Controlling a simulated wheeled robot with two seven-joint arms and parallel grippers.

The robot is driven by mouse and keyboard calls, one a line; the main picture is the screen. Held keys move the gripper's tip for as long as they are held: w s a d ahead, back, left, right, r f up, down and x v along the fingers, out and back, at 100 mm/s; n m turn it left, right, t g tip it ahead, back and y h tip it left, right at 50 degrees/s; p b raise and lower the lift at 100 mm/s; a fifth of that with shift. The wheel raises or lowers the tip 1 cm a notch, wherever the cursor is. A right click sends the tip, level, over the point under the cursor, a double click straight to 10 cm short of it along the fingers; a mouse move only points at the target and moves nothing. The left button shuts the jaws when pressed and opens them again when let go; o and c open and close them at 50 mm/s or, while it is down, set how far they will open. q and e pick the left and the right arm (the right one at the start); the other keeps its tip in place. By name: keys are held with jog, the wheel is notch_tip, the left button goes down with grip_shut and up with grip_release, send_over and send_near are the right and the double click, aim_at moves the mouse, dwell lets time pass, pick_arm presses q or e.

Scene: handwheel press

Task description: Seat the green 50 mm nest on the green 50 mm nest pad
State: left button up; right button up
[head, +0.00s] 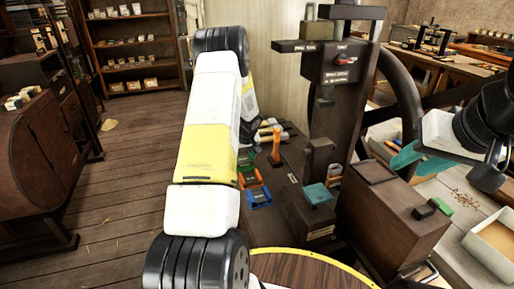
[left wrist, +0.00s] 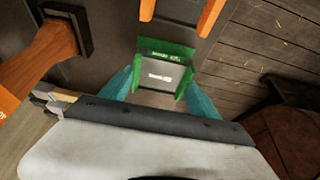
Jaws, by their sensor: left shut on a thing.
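The green nest (left wrist: 165,72), a green frame around a grey plate with a white label, sits between the teal fingers of my left gripper (left wrist: 158,84) in the left wrist view. The gripper is shut on it. In the head view my left arm hides this gripper; green parts (head: 244,159) show just right of the arm, behind an orange nest. My right gripper (head: 418,160) has its teal fingers apart and empty, at the right of the press. I cannot make out the green nest pad with certainty.
The dark handwheel press (head: 338,85) stands right of my left arm, with a teal block (head: 317,194) low at its front. An orange nest (head: 249,179) and a blue nest (head: 259,198) lie left of it. An upright orange handle (head: 276,145) stands close by.

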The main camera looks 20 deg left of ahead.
pick_arm(q)
jog(key=shift+f, duration=1)
dwell(0.4)
jog(key=o, duration=2)
jog(key=shift+f, duration=0.1)
jog(key=v, duration=0.8)
jog(key=shift+w, duration=0.1)
